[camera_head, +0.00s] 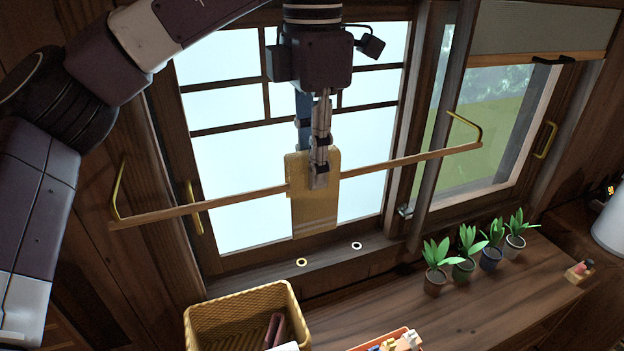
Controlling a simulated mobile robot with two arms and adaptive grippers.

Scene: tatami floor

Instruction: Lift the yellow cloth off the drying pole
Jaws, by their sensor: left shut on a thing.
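The yellow cloth (314,213) hangs folded over the wooden drying pole (385,166) in front of the window. The pole runs across the view between two brass brackets. My left gripper (319,178) reaches down from above and is shut on the yellow cloth near its upper part, at about the pole. The part of the pole behind the cloth is hidden. I cannot tell whether the cloth is clear of the pole. My right gripper is not in view.
A woven basket (240,304) stands below the window. Several potted plants, one in a green pot (464,268), line the wooden counter (500,285) at the right. An orange tray (360,347) with small items sits at the bottom edge. The middle of the counter is clear.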

